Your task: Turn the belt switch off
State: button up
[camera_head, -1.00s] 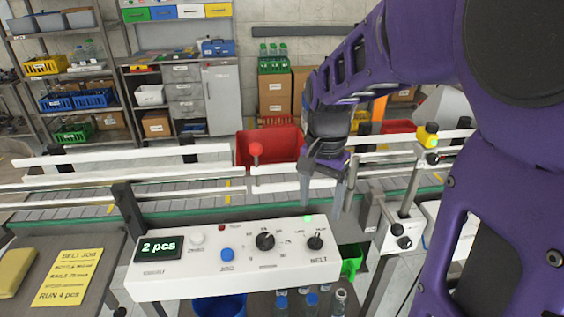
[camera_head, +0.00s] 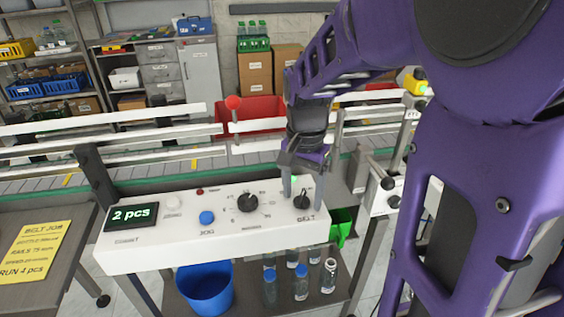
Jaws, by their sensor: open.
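The white control panel (camera_head: 180,250) stands in front of the conveyor belt. Its belt switch (camera_head: 302,202) is a black knob at the right end, above the word BELT. A green lamp (camera_head: 294,181) glows just behind it and is partly covered by a finger. My gripper (camera_head: 299,192) points down at the knob, with its fingers open and one on each side of it. I cannot tell whether the fingers touch the knob, or which way the knob points. The display (camera_head: 131,215) reads 2 pcs.
A blue button (camera_head: 207,217) and a larger black dial (camera_head: 248,203) sit left of the switch. Bottles (camera_head: 300,284) and a blue bucket (camera_head: 204,290) are below.

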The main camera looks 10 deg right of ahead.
jog(key=shift+c, duration=0.3)
grip_shut()
jog(key=shift+r+n, duration=0.1)
jog(key=shift+n, duration=0.3)
jog(key=shift+n+p, duration=0.65)
jog(key=shift+n, duration=0.35)
jog(key=n+p, duration=0.1)
jog(key=n, duration=0.2)
jog(key=shift+n, duration=0.3)
jog(key=n+p, duration=0.1)
jog(key=n, duration=0.4)
jog(key=shift+a+n+p, duration=0.1)
jog(key=shift+n+p, duration=0.2)
jog(key=shift+p, duration=0.05)
